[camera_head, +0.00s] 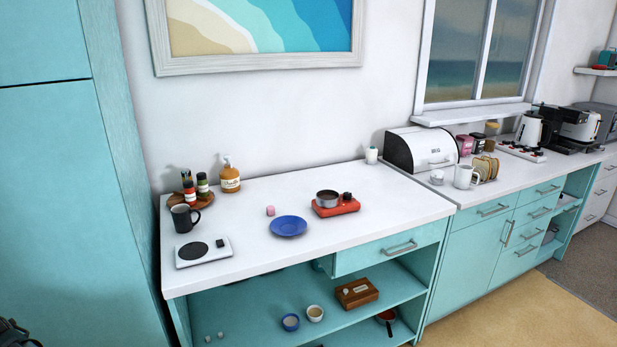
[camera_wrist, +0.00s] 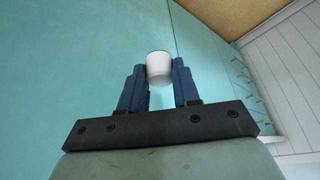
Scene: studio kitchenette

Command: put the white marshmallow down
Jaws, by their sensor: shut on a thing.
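A white marshmallow (camera_wrist: 159,66) is between the two blue fingers of my gripper (camera_wrist: 159,74) in the wrist view. The fingers are shut on its sides, and its rounded end sticks out past the fingertips. Teal panels fill the background behind it. The held marshmallow cannot be made out in the head view. A dark part at that view's lower left corner may be my arm, but I cannot tell.
A white counter (camera_head: 255,255) holds a blue plate (camera_head: 288,226), a pink piece (camera_head: 270,211), a red burner (camera_head: 335,206) with a pan (camera_head: 327,198), a white scale (camera_head: 203,252) and a dark mug (camera_head: 184,218). The counter's front middle is clear. Bowls stand on the shelf below.

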